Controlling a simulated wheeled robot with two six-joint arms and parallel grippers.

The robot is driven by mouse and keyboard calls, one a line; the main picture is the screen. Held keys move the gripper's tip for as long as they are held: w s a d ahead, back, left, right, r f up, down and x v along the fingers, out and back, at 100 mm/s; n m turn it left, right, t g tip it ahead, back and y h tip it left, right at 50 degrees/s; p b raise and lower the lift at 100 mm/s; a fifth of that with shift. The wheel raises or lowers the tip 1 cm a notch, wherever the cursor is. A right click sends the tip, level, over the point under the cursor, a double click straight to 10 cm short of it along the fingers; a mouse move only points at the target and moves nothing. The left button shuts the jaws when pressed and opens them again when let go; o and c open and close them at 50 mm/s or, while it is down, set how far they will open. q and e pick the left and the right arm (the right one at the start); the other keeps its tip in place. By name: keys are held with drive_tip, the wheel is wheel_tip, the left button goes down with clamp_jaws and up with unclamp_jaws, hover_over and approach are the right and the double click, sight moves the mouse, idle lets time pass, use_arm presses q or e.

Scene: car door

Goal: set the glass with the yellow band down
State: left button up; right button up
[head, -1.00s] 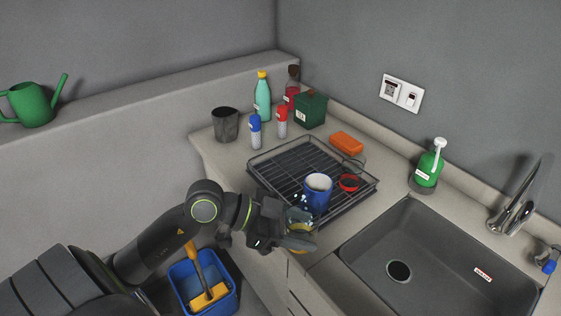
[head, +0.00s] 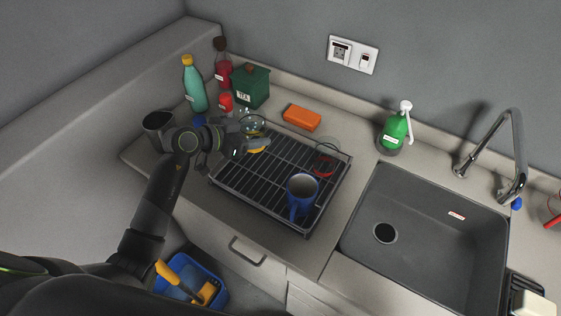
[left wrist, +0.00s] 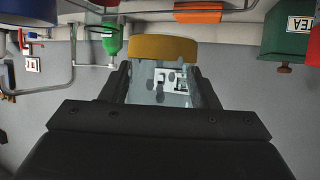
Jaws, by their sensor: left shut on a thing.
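My left gripper (head: 243,143) is shut on the clear glass with the yellow band (head: 258,146), over the back left part of the black wire dish rack (head: 262,176). The band is at the glass's lower end in the head view. I cannot tell whether the glass touches the rack. In the left wrist view, the glass (left wrist: 172,88) sits between both fingers, and that picture is upside down. A blue mug (head: 301,197) stands in the rack's front right. A clear glass with a red band (head: 326,158) is at its back right. My right gripper is not in view.
Behind the rack are an orange sponge (head: 302,117), a green tea box (head: 250,87), a red bottle (head: 223,66) and a teal bottle (head: 194,84). A dark cup (head: 158,127) is left. The sink (head: 425,230) is right. The rack's middle is clear.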

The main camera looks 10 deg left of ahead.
use_arm(q)
drive_tip(key=shift+w+d, duration=0.3)
drive_tip(key=shift+d, duration=0.15)
drive_tip(key=f, duration=0.6)
drive_tip(key=shift+w, duration=0.2)
drive_tip(key=shift+f, duration=2.2)
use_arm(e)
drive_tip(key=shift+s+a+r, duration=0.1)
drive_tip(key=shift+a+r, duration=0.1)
use_arm(q)
drive_tip(key=shift+f, duration=0.15)
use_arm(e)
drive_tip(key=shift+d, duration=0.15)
use_arm(q)
drive_tip(key=o, duration=1.3)
drive_tip(key=shift+f, duration=0.1)
drive_tip(key=shift+c, duration=0.2)
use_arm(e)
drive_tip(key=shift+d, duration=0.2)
use_arm(q)
drive_tip(key=shift+s+a+r, duration=0.15)
drive_tip(key=shift+a+r, duration=0.05)
drive_tip(key=shift+r, duration=0.15)
drive_tip(key=v, duration=1.1)
drive_tip(key=shift+s+a+r+b, duration=0.2)
drive_tip(key=shift+b, duration=0.1)
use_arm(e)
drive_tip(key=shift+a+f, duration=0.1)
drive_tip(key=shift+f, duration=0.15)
